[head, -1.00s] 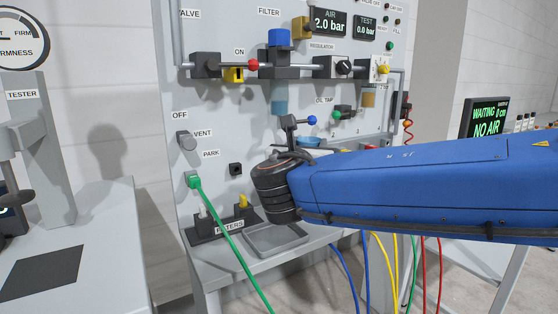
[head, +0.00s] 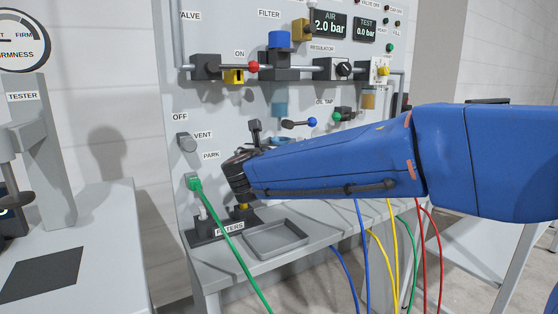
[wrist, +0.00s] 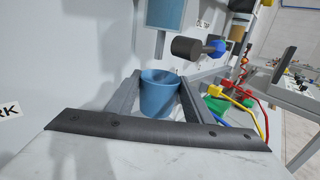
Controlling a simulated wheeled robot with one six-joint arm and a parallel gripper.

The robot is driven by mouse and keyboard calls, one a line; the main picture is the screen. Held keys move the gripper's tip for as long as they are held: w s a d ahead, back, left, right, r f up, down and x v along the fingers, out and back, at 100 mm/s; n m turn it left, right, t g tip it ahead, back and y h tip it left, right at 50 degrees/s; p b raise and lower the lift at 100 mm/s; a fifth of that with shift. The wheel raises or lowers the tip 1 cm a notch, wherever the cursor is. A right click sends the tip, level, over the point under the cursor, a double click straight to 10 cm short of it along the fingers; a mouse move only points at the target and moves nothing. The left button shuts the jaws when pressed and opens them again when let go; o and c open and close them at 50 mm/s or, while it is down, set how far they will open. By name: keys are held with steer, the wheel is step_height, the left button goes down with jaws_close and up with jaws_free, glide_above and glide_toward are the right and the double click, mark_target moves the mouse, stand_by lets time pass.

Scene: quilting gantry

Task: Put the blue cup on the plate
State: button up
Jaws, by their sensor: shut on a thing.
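The blue cup (wrist: 160,100) stands out between the two grey fingers of my gripper (wrist: 158,80) in the wrist view, its open rim facing up. My gripper is shut on it. In the head view only a blue sliver of the cup (head: 283,140) shows behind my blue arm, and the fingers are hidden. The cup is in front of the panel, above the shelf. A flat dark square plate (head: 42,272) lies on the left table, and a shallow empty grey tray (head: 275,241) sits on the shelf; I cannot tell which is the task's plate.
A lever with a blue ball (head: 312,122) sticks out from the panel near my gripper. A translucent blue bowl (head: 280,107) hangs under the filter. A green hose (head: 228,235) runs down left of the tray. The tester (head: 38,135) stands on the left table.

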steer(key=shift+w+a+f, duration=0.1)
steer(key=shift+w+f, duration=0.05)
steer(key=shift+f, duration=2.25)
steer(key=shift+f, duration=0.15)
steer(key=o, duration=1.1)
steer(key=shift+r, duration=0.2)
steer(key=s, duration=0.4)
steer(key=s+a, duration=0.1)
steer(key=s, duration=0.3)
steer(key=s+a, duration=0.1)
steer(key=s, duration=0.2)
steer(key=shift+s+a, duration=0.15)
steer(key=shift+s, duration=0.25)
